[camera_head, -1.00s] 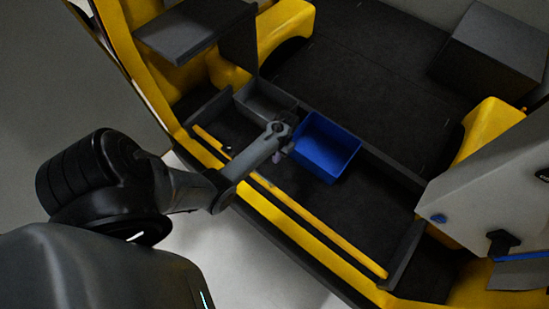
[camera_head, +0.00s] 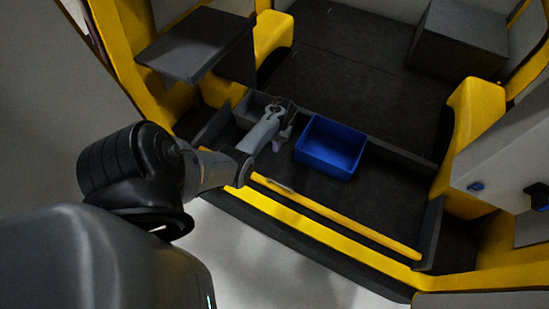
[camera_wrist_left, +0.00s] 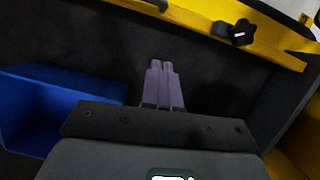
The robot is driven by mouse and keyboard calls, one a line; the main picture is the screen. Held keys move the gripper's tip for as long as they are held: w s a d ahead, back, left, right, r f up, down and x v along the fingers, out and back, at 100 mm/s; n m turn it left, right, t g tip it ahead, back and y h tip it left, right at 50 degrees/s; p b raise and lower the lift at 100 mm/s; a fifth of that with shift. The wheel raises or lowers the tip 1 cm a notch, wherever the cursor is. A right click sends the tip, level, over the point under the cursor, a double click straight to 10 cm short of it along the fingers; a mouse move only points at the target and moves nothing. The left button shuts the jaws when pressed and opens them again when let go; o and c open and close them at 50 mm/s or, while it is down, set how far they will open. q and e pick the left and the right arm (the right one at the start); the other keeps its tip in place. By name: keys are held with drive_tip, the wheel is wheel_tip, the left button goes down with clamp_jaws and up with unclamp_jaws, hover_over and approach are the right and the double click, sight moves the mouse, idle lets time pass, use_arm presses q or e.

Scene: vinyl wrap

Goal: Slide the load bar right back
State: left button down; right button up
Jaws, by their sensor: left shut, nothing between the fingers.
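The load bar (camera_head: 340,215) is a thin yellow bar lying along the front of the dark load floor in the head view. My left forearm crosses over it and hides part of it. A short grey piece (camera_head: 281,187) sits on it. In the left wrist view a yellow bar (camera_wrist_left: 200,18) runs across the top, with a black star knob (camera_wrist_left: 240,32) on it. My left gripper (camera_head: 279,143) is past the bar, over the dark floor between the bins. Its purple fingers (camera_wrist_left: 161,67) are shut and empty, apart from the bar. My right gripper is not in view.
A blue bin (camera_head: 331,147) stands just right of the left gripper; it also shows in the left wrist view (camera_wrist_left: 50,100). A grey bin (camera_head: 248,109) lies behind and left. A low dark wall (camera_head: 395,158) runs behind the bins. The floor right of the blue bin is clear.

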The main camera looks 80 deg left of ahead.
use_arm(q)
drive_tip(key=s+d+f+b, duration=0.4)
drive_tip(key=d+f+b, duration=0.1)
drive_tip(key=f, duration=0.4)
drive_tip(key=shift+d+f, duration=0.15)
drive_tip(key=shift+d, duration=0.3)
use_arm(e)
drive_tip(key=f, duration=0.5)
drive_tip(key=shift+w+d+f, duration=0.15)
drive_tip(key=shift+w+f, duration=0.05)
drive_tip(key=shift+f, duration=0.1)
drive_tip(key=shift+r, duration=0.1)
